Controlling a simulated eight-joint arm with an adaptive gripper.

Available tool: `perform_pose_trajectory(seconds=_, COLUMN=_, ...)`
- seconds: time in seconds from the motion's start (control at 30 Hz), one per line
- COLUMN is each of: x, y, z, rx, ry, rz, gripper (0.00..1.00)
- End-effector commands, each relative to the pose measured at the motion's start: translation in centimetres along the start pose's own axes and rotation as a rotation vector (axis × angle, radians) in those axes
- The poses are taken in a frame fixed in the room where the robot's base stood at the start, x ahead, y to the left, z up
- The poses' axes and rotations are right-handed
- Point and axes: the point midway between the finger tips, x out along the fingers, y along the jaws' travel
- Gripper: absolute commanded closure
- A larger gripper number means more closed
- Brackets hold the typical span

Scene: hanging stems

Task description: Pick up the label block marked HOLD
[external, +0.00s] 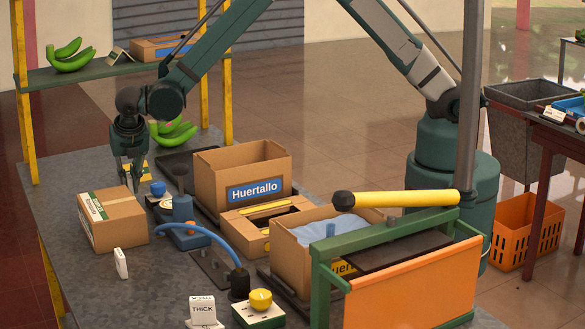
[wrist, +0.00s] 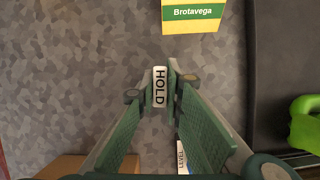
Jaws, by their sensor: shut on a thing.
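The white label block marked HOLD (wrist: 160,86) is between my fingertips in the wrist view, its black lettering running along its length. My gripper (wrist: 160,95) is shut on it, with a green finger on each side. In the external view my gripper (external: 130,182) points down over the grey table at the left, behind the taped carton. The block cannot be made out there. The wrist view does not show clearly whether the block touches the table.
A yellow Brotavega box (wrist: 195,15) lies just ahead. A taped carton (external: 112,219), the Huertallo box (external: 245,188) and a blue tool (external: 183,212) crowd the table. Another white block (external: 121,263) and a THICK block (external: 202,310) stand nearer the camera. Green bananas (external: 172,132) lie behind.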

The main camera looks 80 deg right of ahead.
Motion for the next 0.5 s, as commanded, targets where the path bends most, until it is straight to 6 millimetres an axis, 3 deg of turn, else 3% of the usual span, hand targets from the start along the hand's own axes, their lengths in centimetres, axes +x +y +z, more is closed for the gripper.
perform_pose_trajectory(seconds=0.27, x=-0.1, y=0.0, z=0.1, rx=0.0, ry=0.0, rz=0.0, gripper=1.0)
perform_pose_trajectory(seconds=0.5, x=-1.5, y=0.0, z=0.6, rx=0.0, ry=0.0, rz=0.0, gripper=1.0)
